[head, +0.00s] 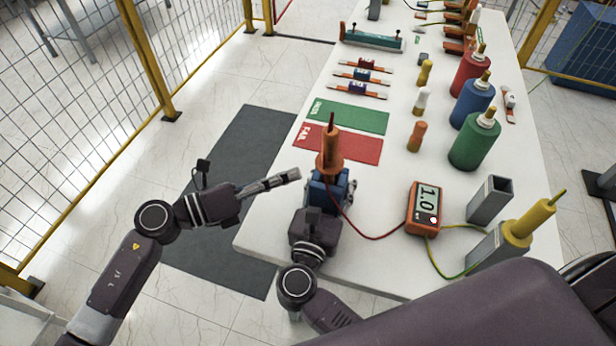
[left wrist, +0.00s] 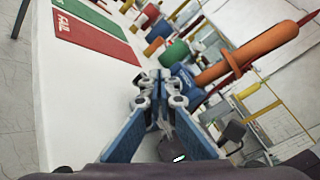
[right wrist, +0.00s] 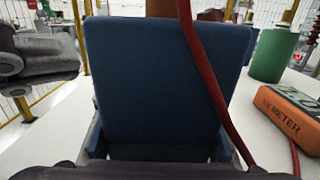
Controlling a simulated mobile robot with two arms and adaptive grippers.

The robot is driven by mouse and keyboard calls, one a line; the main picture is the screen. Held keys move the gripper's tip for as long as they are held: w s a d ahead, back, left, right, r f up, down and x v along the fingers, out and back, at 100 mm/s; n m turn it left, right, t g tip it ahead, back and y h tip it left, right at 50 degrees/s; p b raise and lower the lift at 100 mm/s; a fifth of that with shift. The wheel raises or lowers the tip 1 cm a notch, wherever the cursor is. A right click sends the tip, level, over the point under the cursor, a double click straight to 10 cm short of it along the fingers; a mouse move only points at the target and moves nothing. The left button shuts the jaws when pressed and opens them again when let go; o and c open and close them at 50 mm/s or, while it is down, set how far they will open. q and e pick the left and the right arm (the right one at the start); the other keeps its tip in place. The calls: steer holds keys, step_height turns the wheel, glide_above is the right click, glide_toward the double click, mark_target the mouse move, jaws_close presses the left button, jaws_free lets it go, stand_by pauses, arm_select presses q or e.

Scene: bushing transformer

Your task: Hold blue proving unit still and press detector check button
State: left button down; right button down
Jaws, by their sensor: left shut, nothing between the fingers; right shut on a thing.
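The blue proving unit (head: 343,190) stands near the table's front-left edge and fills the right wrist view (right wrist: 160,75). My right gripper (head: 326,200) is shut on it from the front. The orange detector (head: 330,148) stands upright on the unit, with a dark tip on top. It also shows tilted in the left wrist view (left wrist: 250,55). My left gripper (head: 296,175) is shut and empty, its fingertips just left of the detector's base in the head view. I cannot tell whether they touch it. I cannot make out the check button.
A red lead runs from the detector to an orange meter (head: 425,207) reading 1.0. Green (head: 350,116) and red FAIL (head: 338,143) mats lie behind. Bottles, including a green one (head: 474,142), stand to the right. A yellow probe (head: 533,218) and grey holder (head: 489,199) are at front right.

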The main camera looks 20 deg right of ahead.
arm_select(q)
steer(key=shift+w+a, duration=0.75)
steer(key=shift+a, duration=0.3)
steer(key=shift+w+a, duration=0.75)
steer(key=shift+a, duration=0.25)
arm_select(e)
steer(key=c, duration=0.9)
jaws_free()
steer(key=shift+c, duration=0.2)
